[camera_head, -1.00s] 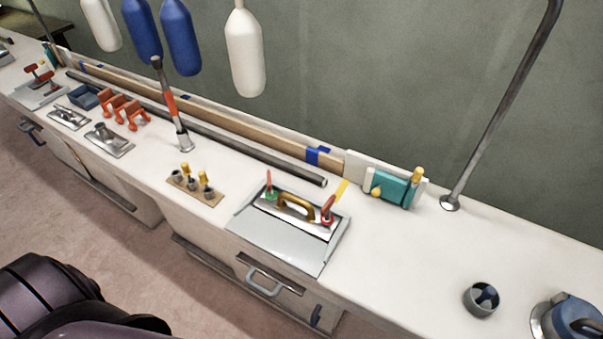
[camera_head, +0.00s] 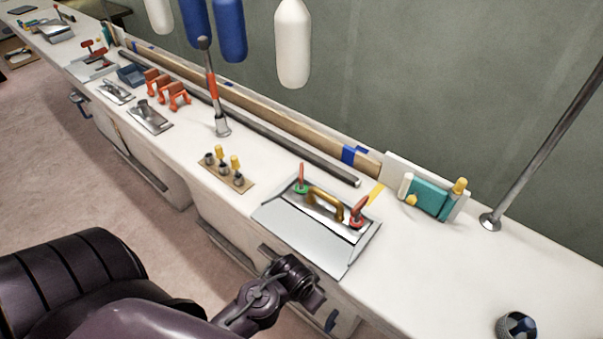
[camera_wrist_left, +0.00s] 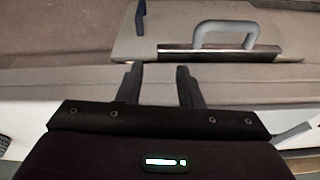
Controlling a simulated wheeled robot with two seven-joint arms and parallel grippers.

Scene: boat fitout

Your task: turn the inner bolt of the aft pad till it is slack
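Two small metal plates with fittings, one nearer (camera_head: 150,117) and one farther (camera_head: 115,92), lie on the left part of the bench. A larger grey plate (camera_head: 300,235) with a bronze handle (camera_head: 325,200) and red- and green-based pieces lies mid-bench. I cannot tell which is the aft pad, and no inner bolt can be made out. In the left wrist view my left gripper (camera_wrist_left: 158,72) is open, with nothing between its fingers. My left arm shows in the head view below the bench's front edge; its fingertips cannot be made out there. My right gripper is not in view.
A drawer handle (camera_wrist_left: 225,28) shows beyond my left fingers. On the white bench stand orange clamps (camera_head: 165,90), a red-handled upright tool (camera_head: 212,90), a small board with yellow-topped pieces (camera_head: 225,176) and a teal block (camera_head: 432,197). A slanted pole (camera_head: 545,150) stands at right. The right bench top is mostly clear.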

